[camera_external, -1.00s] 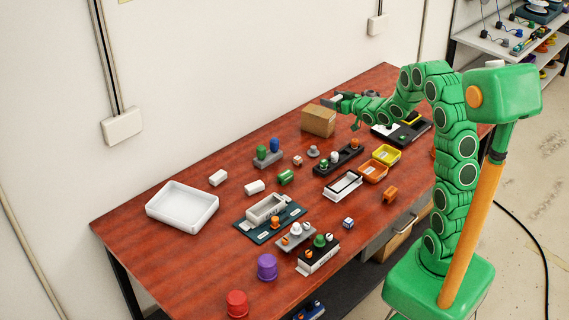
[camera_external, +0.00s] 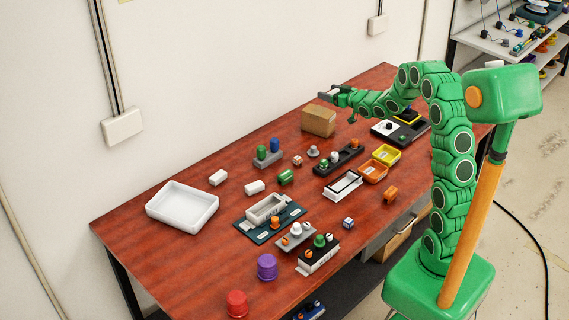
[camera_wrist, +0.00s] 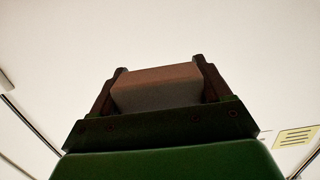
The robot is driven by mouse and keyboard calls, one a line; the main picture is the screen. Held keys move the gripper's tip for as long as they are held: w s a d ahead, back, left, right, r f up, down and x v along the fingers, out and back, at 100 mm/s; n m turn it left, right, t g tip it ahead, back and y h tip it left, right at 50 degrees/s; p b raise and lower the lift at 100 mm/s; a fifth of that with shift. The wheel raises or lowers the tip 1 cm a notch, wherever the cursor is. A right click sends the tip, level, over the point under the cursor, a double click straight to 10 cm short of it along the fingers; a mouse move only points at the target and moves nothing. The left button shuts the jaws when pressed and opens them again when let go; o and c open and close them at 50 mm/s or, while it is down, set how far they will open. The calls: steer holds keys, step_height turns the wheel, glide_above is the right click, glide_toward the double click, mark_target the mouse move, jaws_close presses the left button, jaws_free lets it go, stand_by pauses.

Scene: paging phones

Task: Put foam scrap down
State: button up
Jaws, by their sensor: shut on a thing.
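My gripper (camera_external: 325,92) is raised over the far part of the table, above and behind the cardboard box. It also shows in the wrist view (camera_wrist: 158,78), with its two dark fingers on either side of a block. This block, which I take to be the foam scrap (camera_wrist: 157,92), has a brownish upper face and a greyish front face. It sits between the fingers, and only the pale wall shows behind it. In the external view the held block is too small to make out clearly.
The brown cardboard box (camera_external: 318,121) stands just below my gripper. A white tray (camera_external: 182,222) lies at the table's left end. Several small parts and fixtures crowd the middle. The red-brown table (camera_external: 150,265) has bare strips along its wall side and at the left front.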

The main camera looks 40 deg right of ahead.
steer(key=w+d+f, duration=0.2)
steer(key=w+f, duration=0.1)
steer(key=w, duration=0.3)
glide_above(316, 109)
steer(key=s, duration=0.1)
steer(key=f, duration=0.4)
steer(key=shift+s+a, duration=0.2)
steer(key=shift+a, duration=0.15)
steer(key=shift+w+d+f, duration=0.15)
steer(key=shift+w+f, duration=0.3)
steer(key=shift+w, duration=0.1)
steer(key=shift+w+d+f, duration=0.1)
steer(key=shift+w+f, duration=0.15)
steer(key=shift+f, duration=1.6)
steer(key=shift+f, duration=0.1)
steer(key=o, duration=1)
steer(key=shift+o, duration=0.2)
